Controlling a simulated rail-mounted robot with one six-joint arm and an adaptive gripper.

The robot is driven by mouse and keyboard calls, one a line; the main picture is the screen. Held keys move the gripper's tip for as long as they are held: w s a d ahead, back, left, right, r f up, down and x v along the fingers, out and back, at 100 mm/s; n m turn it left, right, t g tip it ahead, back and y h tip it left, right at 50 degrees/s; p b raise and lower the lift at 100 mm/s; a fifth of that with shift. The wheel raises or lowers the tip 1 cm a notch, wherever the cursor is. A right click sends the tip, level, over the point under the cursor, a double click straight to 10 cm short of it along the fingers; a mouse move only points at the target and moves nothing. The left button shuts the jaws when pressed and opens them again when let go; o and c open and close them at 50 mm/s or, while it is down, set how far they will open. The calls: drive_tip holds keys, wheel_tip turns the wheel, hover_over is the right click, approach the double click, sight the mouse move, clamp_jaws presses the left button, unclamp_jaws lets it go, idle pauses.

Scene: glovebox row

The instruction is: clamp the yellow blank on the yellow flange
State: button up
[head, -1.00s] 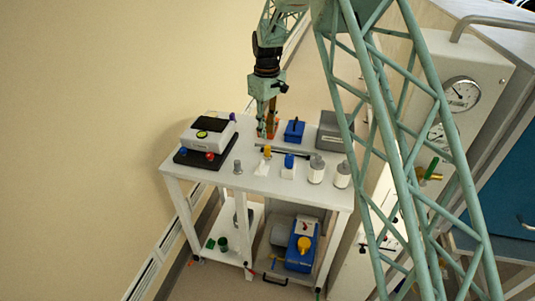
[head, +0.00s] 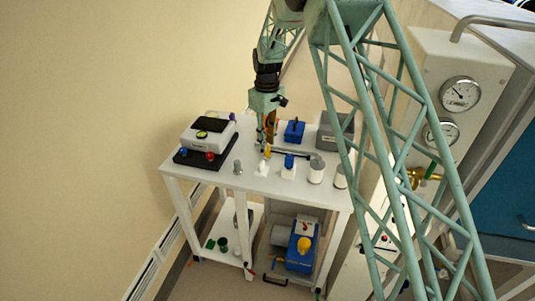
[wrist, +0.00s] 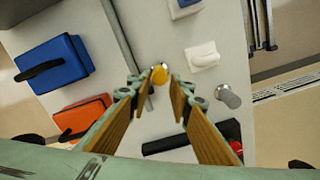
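A small yellow piece (head: 267,153), which looks like the yellow blank, stands on the white table. In the wrist view the yellow piece (wrist: 159,75) shows between the fingertips of my gripper (wrist: 164,83). The fingers are apart, with a gap beside the piece; I cannot tell whether either touches it. In the head view my gripper (head: 265,148) points down at it. On the lower shelf a blue machine (head: 298,262) carries a round yellow part (head: 304,244), possibly the yellow flange. A white block (wrist: 203,55), perhaps a clamp, lies close to the yellow piece.
A blue-topped white block (head: 288,168), white cylinders (head: 316,172) and a grey peg (head: 238,168) stand along the table's front. Behind are a blue box (head: 294,131) and an orange box (wrist: 83,117). A black board (head: 190,159) is left. A gauge panel (head: 425,80) stands right.

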sight(267, 152)
drive_tip(key=shift+f, duration=2.45)
drive_tip(key=shift+c, duration=0.3)
drive_tip(key=c, duration=0.5)
